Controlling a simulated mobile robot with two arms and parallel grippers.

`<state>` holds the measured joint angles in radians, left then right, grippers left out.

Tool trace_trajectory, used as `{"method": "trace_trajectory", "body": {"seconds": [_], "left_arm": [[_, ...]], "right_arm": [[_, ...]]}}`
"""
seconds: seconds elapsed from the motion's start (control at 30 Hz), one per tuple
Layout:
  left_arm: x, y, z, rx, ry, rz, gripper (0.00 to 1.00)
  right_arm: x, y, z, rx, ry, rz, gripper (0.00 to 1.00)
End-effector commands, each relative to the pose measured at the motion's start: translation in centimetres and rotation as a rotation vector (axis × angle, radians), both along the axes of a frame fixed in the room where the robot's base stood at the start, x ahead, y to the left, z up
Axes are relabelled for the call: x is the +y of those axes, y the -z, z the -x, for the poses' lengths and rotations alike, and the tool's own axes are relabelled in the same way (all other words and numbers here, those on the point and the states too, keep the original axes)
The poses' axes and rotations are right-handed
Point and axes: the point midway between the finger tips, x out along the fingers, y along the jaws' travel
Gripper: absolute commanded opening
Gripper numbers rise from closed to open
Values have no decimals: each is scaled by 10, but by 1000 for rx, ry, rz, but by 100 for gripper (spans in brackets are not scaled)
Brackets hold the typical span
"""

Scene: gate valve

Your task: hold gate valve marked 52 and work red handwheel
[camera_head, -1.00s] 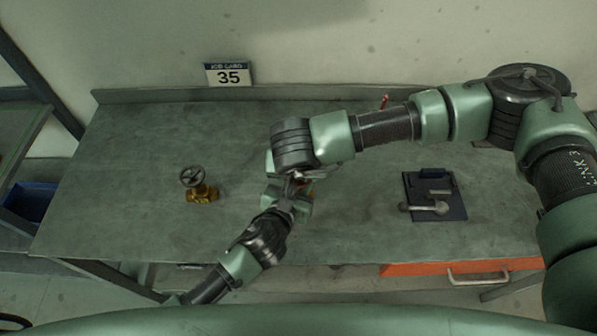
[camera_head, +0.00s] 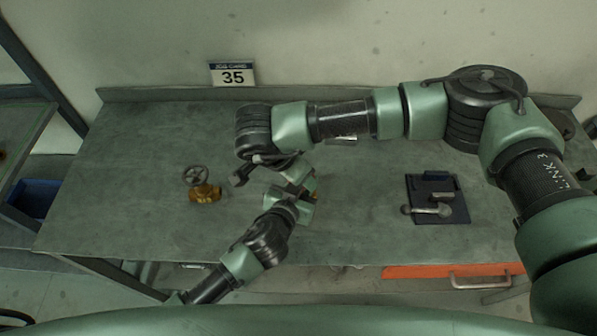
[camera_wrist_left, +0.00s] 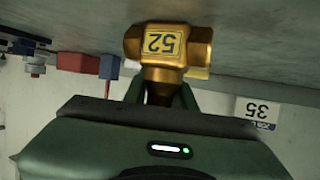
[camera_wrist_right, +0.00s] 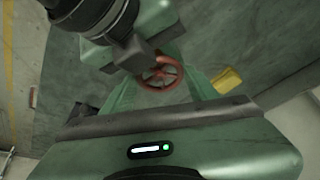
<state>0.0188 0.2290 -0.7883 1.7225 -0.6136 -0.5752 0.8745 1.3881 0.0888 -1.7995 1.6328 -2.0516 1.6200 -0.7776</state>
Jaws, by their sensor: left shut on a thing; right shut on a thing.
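The brass gate valve (camera_wrist_left: 165,50) with a yellow label reading 52 shows in the left wrist view. My left gripper (camera_wrist_left: 160,90) is shut on its lower part, one green finger on each side. The red handwheel (camera_wrist_right: 160,72) shows in the right wrist view, between the fingers of my right gripper (camera_wrist_right: 162,88), which is shut on it. Exactly where the fingers touch the wheel is hard to see. In the head view both hands meet over the middle of the bench, and my arms hide most of the valve and the wheel.
Another brass valve with a dark handwheel (camera_head: 205,192) stands at the left of the bench (camera_head: 130,225). A dark blue plate with a grey lever (camera_head: 437,198) lies to the right. A job card reading 35 (camera_head: 233,75) is at the back. An orange drawer (camera_head: 425,271) is below.

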Motion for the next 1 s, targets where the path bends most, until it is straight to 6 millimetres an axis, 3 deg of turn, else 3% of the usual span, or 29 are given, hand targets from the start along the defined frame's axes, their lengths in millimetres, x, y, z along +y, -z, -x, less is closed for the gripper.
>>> {"method": "trace_trajectory", "body": {"seconds": [0.53,0.57,0.6,1.0], "left_arm": [[0,1,1,3,0,-1,0],[0,1,1,3,0,-1,0],[0,1,1,3,0,-1,0],[0,2,1,4,0,-1,0]], "right_arm": [[2,-1,0,-3,25,-3,18],[2,-1,-1,-3,25,-3,61],[2,-1,0,-3,25,-3,69],[3,-6,1,-2,25,-2,69]]}}
